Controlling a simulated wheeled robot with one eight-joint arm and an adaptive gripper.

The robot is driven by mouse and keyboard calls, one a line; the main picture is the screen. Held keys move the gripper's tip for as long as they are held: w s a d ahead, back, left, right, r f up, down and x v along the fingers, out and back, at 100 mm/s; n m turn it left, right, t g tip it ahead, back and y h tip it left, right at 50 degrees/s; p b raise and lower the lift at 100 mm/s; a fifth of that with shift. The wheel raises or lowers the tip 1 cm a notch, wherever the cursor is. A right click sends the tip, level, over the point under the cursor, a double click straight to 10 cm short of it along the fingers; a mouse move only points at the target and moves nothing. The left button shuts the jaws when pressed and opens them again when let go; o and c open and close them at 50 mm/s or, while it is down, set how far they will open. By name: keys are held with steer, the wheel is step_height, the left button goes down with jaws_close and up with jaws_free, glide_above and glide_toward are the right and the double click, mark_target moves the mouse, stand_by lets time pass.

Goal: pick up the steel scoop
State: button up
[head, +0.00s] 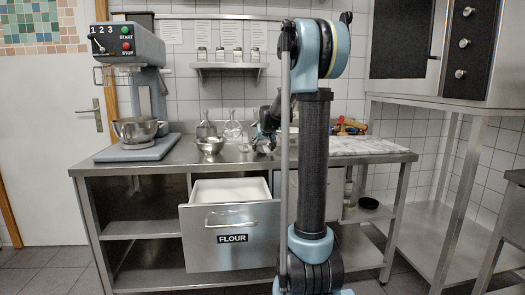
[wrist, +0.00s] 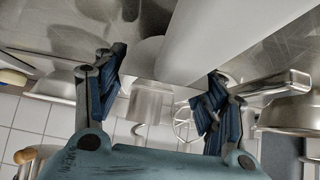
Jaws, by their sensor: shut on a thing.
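My gripper (wrist: 163,82) shows in the wrist view with its two blue-padded fingers well apart, on either side of a pale smooth body. I take this body to be the steel scoop (wrist: 205,45), held between the pads. It runs up and right out of the frame, so its full shape is hidden. A steel bar like a handle (wrist: 275,87) shows beyond the right finger; I cannot tell whether it joins the scoop. In the head view my gripper (head: 264,145) is low over the steel counter (head: 170,152), partly hidden by my arm. The scoop is not clear there.
A mixer (head: 150,95) stands at the counter's left. The flour drawer (head: 232,245) is open below. A marble slab (head: 365,146) lies to the right.

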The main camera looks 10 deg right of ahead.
steer(key=shift+f, duration=0.55)
steer(key=o, duration=1.1)
steer(key=shift+c, duration=0.2)
